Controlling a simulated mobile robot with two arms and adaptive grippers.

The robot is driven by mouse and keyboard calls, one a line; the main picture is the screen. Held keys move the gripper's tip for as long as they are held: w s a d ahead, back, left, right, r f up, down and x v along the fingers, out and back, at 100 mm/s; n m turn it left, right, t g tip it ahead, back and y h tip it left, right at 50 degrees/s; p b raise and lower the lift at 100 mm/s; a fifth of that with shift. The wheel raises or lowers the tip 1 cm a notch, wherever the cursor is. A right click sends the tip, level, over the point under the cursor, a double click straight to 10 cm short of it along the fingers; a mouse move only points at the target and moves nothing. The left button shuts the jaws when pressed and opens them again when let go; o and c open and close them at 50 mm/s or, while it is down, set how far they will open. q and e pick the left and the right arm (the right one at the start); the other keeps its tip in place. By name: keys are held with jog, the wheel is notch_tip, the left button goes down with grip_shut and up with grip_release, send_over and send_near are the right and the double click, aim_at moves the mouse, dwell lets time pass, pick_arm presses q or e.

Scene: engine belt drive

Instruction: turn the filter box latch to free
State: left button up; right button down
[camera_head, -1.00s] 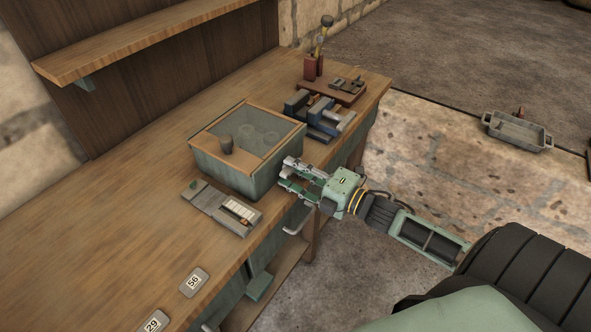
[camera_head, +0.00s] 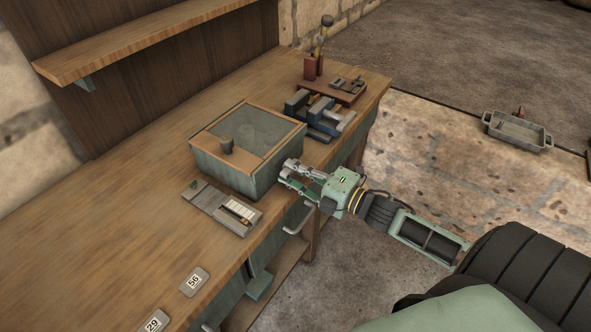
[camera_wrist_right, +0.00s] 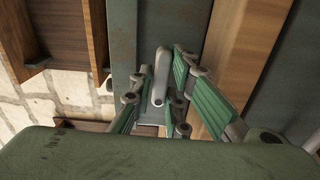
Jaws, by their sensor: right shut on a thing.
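The filter box (camera_head: 237,174) is a green box with a wood-framed top and a clouded see-through panel, standing near the bench's front edge. The latch (camera_wrist_right: 161,76) is a small grey lever against the box's green side. It stands nearly upright in the right wrist view; in the head view my gripper covers it. My right gripper (camera_head: 284,172) is at the box's right side, its green-padded fingers (camera_wrist_right: 158,92) closed in on both sides of the latch and shut on it. My left gripper is not in view.
A grey tray (camera_head: 219,214) with small parts lies in front of the box. Grey-blue blocks (camera_head: 318,113) and a board with a yellow-stemmed lever (camera_head: 321,42) stand farther back. A metal bar handle (camera_head: 298,222) juts from the bench front below my gripper.

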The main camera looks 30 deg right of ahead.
jog(key=m+p, duration=0.2)
jog(key=m, duration=0.2)
jog(key=shift+s, duration=0.1)
jog(key=m+p, duration=0.3)
jog(key=m, duration=0.3)
jog(key=shift+m, duration=0.3)
jog(key=m+p, duration=0.1)
jog(key=m, duration=0.2)
jog(key=shift+m+p, duration=0.35)
jog(key=shift+m, duration=1.85)
jog(key=c, duration=1.8)
grip_release()
jog(key=shift+o, duration=0.3)
jog(key=shift+w, duration=0.2)
